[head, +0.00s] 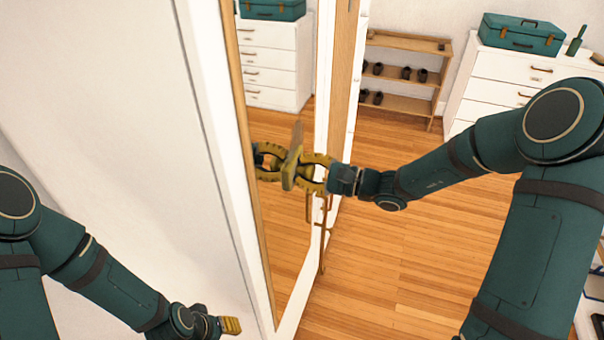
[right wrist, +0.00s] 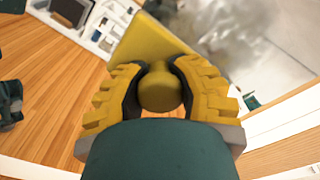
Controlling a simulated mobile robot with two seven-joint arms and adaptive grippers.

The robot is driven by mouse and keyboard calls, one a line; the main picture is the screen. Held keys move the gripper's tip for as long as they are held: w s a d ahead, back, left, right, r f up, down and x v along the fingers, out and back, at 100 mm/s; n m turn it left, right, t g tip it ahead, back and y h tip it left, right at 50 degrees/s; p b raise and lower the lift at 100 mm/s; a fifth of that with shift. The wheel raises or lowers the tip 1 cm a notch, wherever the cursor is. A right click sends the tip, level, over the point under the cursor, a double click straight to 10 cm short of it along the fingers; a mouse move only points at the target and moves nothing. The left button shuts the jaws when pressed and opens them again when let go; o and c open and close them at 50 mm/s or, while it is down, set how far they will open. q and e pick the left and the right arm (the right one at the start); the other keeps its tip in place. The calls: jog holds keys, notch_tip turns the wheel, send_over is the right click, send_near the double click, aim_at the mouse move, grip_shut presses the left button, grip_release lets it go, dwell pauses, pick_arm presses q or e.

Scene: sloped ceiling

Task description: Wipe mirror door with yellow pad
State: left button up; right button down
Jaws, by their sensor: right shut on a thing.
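The mirror door (head: 285,240) stands in a white frame in the middle of the head view. The yellow pad (head: 291,170) shows nearly edge-on at the mirror, with its reflection to its left. I cannot tell if it touches the glass. My right gripper (head: 311,172) is shut on the pad's round knob. In the right wrist view, its fingers (right wrist: 160,88) flank the knob, with the yellow pad (right wrist: 158,45) behind it. A greyish-white smear (right wrist: 235,40) shows beyond the pad. My left gripper (head: 230,325) is low at the left, apart from the mirror; its jaw opening is unclear.
A white wall panel (head: 110,130) fills the left. A wooden shoe rack (head: 400,102) and a white dresser (head: 490,85) with a green case (head: 521,36) stand at the back right. A brown handle (head: 323,235) is below my right gripper. The wooden floor (head: 400,250) is clear.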

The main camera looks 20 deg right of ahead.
aim_at(284, 167)
jog(key=shift+w+d+r+p, duration=0.15)
jog(key=shift+w+d+r, duration=0.5)
jog(key=shift+w, duration=0.4)
jog(key=shift+w+d+r+p, duration=0.2)
jog(key=shift+w+d+r, duration=0.2)
jog(key=shift+w+d, duration=0.5)
jog(key=shift+w+d+r+p, duration=0.15)
jog(key=shift+w+d+r, duration=0.45)
jog(key=shift+w, duration=0.55)
jog(key=shift+s+a+f+b, duration=0.15)
jog(key=shift+s+a+b, duration=0.2)
jog(key=shift+s+b, duration=0.1)
jog(key=shift+s+a+b, duration=0.8)
jog(key=shift+s+a, duration=0.2)
jog(key=shift+s, duration=0.4)
jog(key=shift+s+a+b, duration=0.85)
jog(key=shift+s+a, duration=0.1)
jog(key=shift+s, duration=0.4)
jog(key=shift+s+a+b, duration=0.8)
jog(key=shift+s+a, duration=0.2)
jog(key=shift+s, duration=0.5)
